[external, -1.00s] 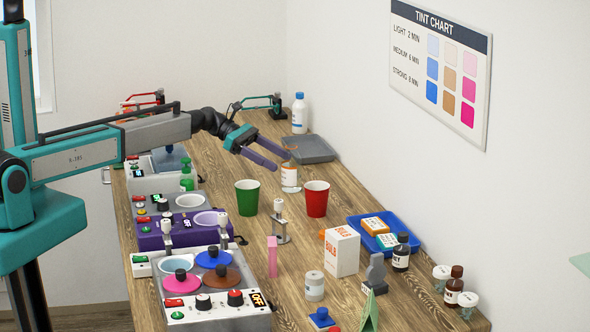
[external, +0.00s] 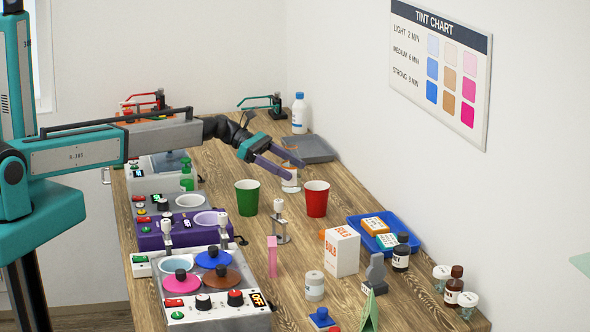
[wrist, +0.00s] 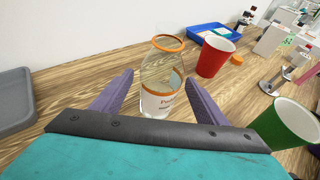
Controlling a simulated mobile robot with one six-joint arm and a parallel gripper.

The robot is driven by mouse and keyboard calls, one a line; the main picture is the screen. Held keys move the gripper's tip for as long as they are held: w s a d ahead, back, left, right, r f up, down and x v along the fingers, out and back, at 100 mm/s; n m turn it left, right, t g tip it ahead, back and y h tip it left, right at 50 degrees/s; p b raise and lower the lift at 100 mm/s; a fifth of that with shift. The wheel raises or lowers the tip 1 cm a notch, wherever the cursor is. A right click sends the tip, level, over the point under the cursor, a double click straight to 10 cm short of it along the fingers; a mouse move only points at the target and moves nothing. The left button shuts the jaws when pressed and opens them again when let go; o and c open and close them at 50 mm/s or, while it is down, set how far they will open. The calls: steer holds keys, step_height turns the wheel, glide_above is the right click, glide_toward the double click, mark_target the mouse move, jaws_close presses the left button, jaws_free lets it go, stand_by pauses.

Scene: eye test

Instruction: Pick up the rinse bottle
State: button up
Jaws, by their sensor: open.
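A clear vessel with an orange rim and a white label stands upright on the wooden table, between my fingers in the wrist view (wrist: 161,72). In the external view the clear vessel (external: 290,186) is partly hidden by my fingers. My gripper (external: 296,172) is open and empty, its purple fingers tilted down at the vessel's upper part. In the wrist view my gripper (wrist: 159,78) has one finger on each side of it, with no clear contact. A white bottle with a blue cap (external: 299,115) stands farther back. I cannot read which is the rinse bottle.
A red cup (external: 316,200) and a green cup (external: 247,198) stand close in front of the vessel. A grey tray (external: 315,150) lies just behind it. A small metal stand (external: 281,225) is nearer the camera. A blue tray (external: 362,226) is to the right.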

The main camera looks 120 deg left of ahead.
steer(key=shift+w+f, duration=0.25)
steer(key=shift+w, duration=0.25)
steer(key=c, duration=1.2)
steer(key=shift+r, duration=0.4)
steer(key=shift+c, duration=0.2)
step_height(320, 180, up, 9)
steer(key=b, duration=0.3)
steer(key=shift+r, duration=0.15)
stand_by(0.8)
